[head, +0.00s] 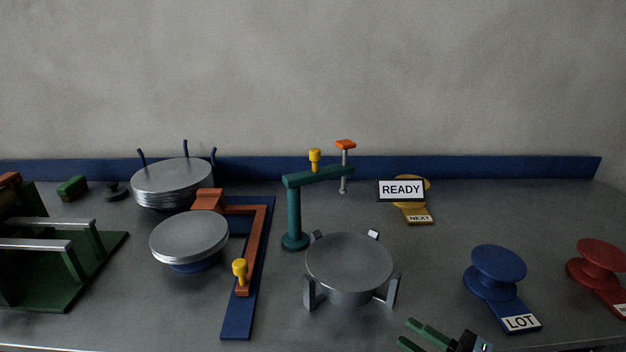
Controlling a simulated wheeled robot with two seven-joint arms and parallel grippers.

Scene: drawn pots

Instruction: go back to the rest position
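My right gripper (406,331) shows at the bottom edge, right of centre, with two green fingers pointing left and a gap between them. Nothing shows between the fingers. It is in front of and to the right of the round metal pot-like piece (350,262), apart from it in the picture. The rest of the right arm is cut off by the frame. My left gripper is not in view.
A teal post with an arm (293,210) stands behind the metal piece. Blue (498,264) and red (601,256) knobs are right. Grey bench lies clear between.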

